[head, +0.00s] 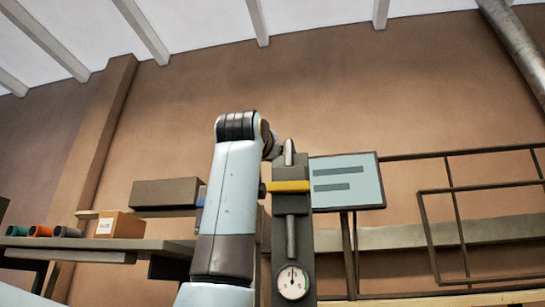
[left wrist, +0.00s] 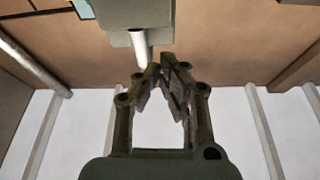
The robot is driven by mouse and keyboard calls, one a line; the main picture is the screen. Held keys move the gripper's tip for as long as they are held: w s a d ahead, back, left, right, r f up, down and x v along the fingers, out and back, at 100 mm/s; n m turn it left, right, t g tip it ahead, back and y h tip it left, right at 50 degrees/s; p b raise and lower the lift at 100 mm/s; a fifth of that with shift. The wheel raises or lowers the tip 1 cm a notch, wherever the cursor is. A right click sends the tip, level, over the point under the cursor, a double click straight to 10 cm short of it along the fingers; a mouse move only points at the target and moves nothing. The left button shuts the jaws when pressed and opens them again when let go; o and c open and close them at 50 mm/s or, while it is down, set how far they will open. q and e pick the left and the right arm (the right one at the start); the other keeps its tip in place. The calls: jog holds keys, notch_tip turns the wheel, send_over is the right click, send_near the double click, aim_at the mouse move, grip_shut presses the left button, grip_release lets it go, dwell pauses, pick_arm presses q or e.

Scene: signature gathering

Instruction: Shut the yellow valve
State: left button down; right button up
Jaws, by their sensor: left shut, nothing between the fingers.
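The yellow valve handle (head: 288,186) lies level across a vertical grey pipe (head: 290,236) on a dark upright panel (head: 306,220), in the middle of the head view. My left arm rises just left of the panel and hides part of its left side. My left gripper is mostly hidden behind my wrist there, above the handle's height. In the left wrist view the left gripper (left wrist: 165,66) is shut and empty, its fingertips close to the pale end of a pipe (left wrist: 137,48). I cannot tell whether they touch it. My right gripper is not in view.
A round gauge (head: 293,282) sits low on the panel. A sign board (head: 347,182) stands just right, with metal railing (head: 470,190) beyond. At left, a shelf (head: 60,244) holds a cardboard box (head: 119,225) and several coloured rolls. Open room shows above the panel.

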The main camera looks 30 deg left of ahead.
pick_arm(q)
jog(key=b+v, duration=0.2)
jog(key=v, duration=0.5)
jog(key=shift+f+b, duration=0.35)
jog(key=shift+f, duration=0.05)
jog(key=shift+w, duration=0.2)
jog(key=shift+s+d, duration=0.1)
